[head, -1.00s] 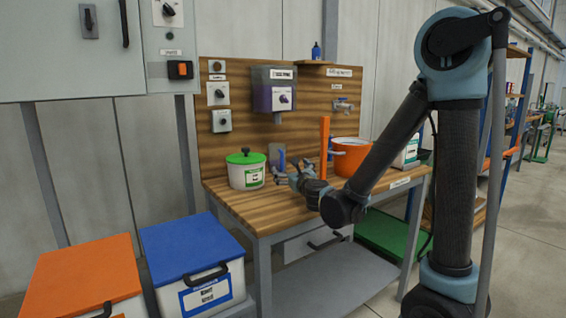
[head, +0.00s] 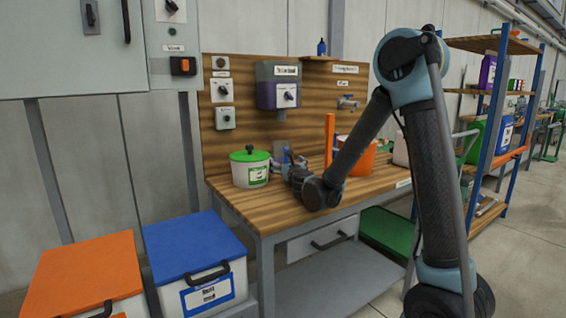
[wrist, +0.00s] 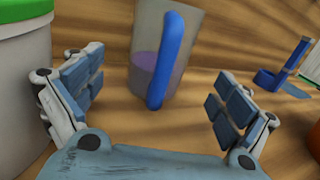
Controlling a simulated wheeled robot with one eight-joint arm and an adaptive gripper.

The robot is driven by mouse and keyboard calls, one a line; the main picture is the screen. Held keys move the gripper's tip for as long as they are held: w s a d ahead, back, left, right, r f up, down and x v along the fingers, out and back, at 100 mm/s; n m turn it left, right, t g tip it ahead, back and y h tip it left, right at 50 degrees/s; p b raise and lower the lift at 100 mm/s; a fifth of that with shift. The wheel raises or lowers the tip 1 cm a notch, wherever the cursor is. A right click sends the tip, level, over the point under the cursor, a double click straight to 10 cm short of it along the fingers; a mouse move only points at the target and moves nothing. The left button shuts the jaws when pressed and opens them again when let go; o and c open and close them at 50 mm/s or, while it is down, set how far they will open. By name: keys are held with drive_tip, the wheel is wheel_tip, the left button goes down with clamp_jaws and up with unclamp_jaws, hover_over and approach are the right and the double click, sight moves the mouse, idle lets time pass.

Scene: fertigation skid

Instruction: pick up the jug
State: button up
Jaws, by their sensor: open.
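The jug (wrist: 177,55) is a clear grey vessel with a blue handle and some purple liquid low inside. It stands upright on the wooden bench (head: 240,205). In the wrist view it is ahead of my gripper (wrist: 160,100), between the lines of the two fingers, with its handle facing me. My gripper is open and empty, and the fingers do not appear to touch the jug. In the head view the jug (head: 281,152) is partly hidden behind my gripper (head: 291,163), beside the pot.
A white pot with a green lid (head: 250,167) stands close to the left; its side (wrist: 22,90) is near my left finger. An orange pot (head: 360,160) and an orange upright (head: 329,140) are to the right. A purple-filled dispenser (head: 279,86) hangs above.

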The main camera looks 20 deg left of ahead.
sight(282, 159)
drive_tip(key=shift+x, duration=3.25)
drive_tip(key=c, duration=1.4)
